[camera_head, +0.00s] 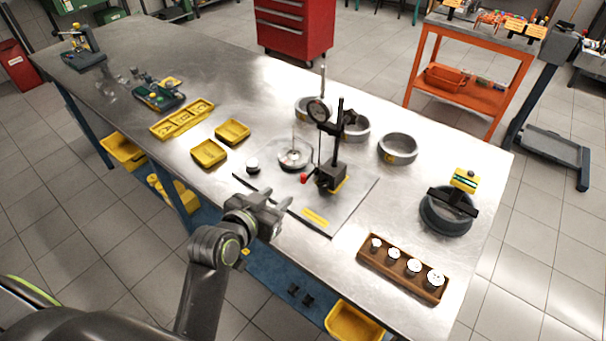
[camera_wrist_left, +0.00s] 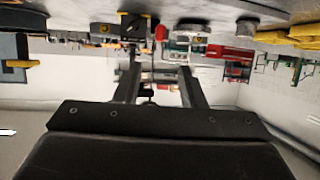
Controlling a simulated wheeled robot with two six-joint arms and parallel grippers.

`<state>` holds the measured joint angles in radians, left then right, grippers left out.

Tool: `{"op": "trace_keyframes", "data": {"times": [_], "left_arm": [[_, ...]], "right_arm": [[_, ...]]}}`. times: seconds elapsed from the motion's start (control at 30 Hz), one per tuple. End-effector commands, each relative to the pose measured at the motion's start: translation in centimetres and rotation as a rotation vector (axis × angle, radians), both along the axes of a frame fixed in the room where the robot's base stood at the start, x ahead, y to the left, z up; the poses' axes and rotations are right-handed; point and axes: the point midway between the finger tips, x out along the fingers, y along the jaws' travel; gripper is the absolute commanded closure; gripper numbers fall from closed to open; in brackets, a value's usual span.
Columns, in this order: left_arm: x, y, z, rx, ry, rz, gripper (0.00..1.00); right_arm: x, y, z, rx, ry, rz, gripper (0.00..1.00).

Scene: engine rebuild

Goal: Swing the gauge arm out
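The gauge stand has a black block base (camera_head: 331,177), an upright black post (camera_head: 337,135) and a round dial gauge (camera_head: 319,110) carried high on its left side. A red knob (camera_head: 304,178) shows low at the left of the base, and a red knob also shows in the left wrist view (camera_wrist_left: 160,32). The stand is on a grey plate (camera_head: 352,204). My left gripper (camera_head: 277,207) is near the table's front edge, left of and apart from the stand. In the left wrist view its fingers (camera_wrist_left: 160,75) are spread with nothing between them. My right gripper is out of view.
A round metal part (camera_head: 293,157) lies on the plate behind the red knob. Metal rings (camera_head: 398,148) stand behind the stand. A wooden rack of pistons (camera_head: 402,266) and a dark ring clamp (camera_head: 447,212) are at right. Yellow trays (camera_head: 208,153) lie at left.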

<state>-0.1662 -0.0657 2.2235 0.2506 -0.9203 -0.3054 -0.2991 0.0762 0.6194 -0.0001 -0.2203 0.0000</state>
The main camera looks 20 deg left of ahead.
Motion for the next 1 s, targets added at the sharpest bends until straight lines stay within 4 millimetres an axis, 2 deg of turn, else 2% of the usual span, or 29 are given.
{"op": "trace_keyframes", "data": {"times": [0.1,0.6,0.8,1.0], "left_arm": [[1.9,-0.4,-0.7,-0.001,0.001,-0.001,0.63],[8.9,-1.7,-3.7,0.001,0.003,0.000,0.63],[11.3,-2.2,-4.7,0.000,0.003,0.000,0.63],[12.6,-2.4,-5.3,0.000,0.003,0.000,0.63]], "right_arm": [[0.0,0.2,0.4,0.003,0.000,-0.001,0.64],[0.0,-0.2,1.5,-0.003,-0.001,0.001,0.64],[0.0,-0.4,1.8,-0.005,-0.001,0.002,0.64],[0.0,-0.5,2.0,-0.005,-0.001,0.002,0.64]]}}
